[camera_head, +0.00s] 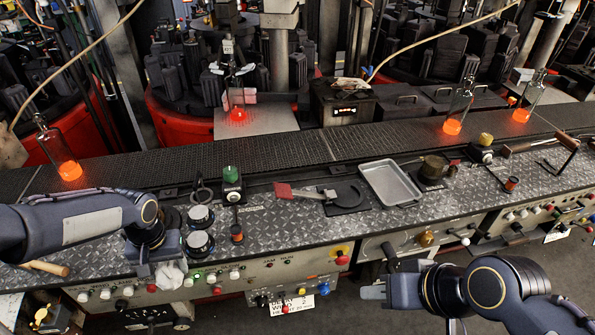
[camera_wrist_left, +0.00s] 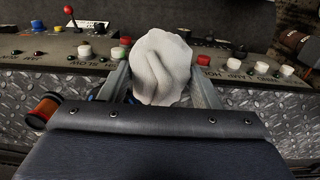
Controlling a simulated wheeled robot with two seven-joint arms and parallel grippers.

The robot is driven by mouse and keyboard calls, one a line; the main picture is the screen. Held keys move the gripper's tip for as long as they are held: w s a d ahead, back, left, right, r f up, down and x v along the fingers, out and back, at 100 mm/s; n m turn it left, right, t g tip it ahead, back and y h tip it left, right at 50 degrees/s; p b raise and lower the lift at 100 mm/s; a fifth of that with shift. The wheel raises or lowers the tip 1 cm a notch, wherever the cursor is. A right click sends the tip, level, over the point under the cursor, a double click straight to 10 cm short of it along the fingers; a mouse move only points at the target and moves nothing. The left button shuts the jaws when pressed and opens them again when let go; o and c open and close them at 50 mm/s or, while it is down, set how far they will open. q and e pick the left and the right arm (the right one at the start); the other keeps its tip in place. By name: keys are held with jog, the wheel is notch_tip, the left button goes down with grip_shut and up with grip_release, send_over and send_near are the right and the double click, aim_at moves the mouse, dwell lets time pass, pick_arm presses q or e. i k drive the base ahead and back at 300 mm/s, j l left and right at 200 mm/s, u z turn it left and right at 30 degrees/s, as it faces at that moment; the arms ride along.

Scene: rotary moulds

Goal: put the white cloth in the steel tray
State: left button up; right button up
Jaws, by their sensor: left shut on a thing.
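The white cloth (camera_head: 171,275) hangs bunched below my left gripper (camera_head: 167,262), at the front edge of the bench on the left. In the left wrist view the crumpled cloth (camera_wrist_left: 160,68) sits between the two fingers of my left gripper (camera_wrist_left: 160,88), which is shut on it. The steel tray (camera_head: 390,182) is a shallow, empty rectangle on the bench top, right of centre and well to the right of the cloth. My right gripper (camera_head: 373,292) is in front of the bench at lower right, away from the tray; its finger opening is unclear.
A red-handled tool (camera_head: 305,194) on a dark plate lies left of the tray. A small dark pot (camera_head: 433,168) stands right of it. Round gauges (camera_head: 200,217) and a green button (camera_head: 231,174) are near my left arm. Glowing bottles (camera_head: 453,125) stand along the conveyor behind.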

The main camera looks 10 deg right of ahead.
aim_at(388, 185)
jog(key=l+z, duration=0.25)
jog(key=l, duration=1.85)
